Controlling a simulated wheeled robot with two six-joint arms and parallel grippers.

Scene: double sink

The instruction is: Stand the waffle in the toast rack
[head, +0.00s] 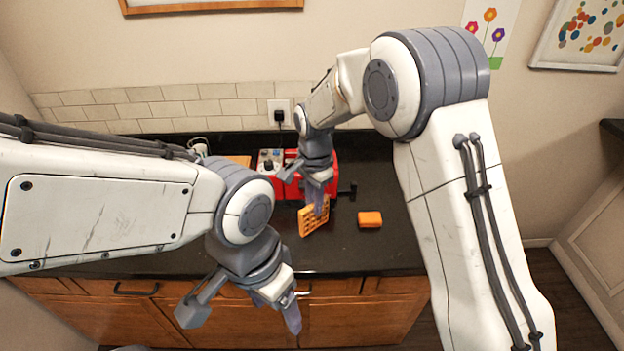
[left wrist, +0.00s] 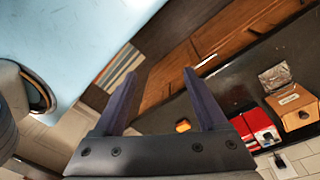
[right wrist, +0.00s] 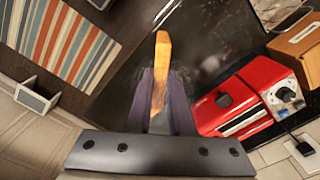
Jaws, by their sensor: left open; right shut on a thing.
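The waffle (head: 311,222) is orange-brown with a grid. My right gripper (head: 318,203) is shut on it and holds it on edge over the dark counter, in front of the red toaster. In the right wrist view the waffle (right wrist: 162,52) shows edge-on between the fingers. I cannot tell whether it touches the counter. My left gripper (head: 277,308) is open and empty, in front of the counter's front edge. A silvery mesh-like thing (left wrist: 278,77), perhaps the toast rack, lies beside a brown box in the left wrist view; my left arm likely hides it in the head view.
The red toaster (right wrist: 252,88) stands at the back near a wall socket (head: 279,113). A brown box (right wrist: 302,42) is beside it. A small orange block (head: 370,219) lies right of the waffle. The counter (head: 385,250) is clear around it.

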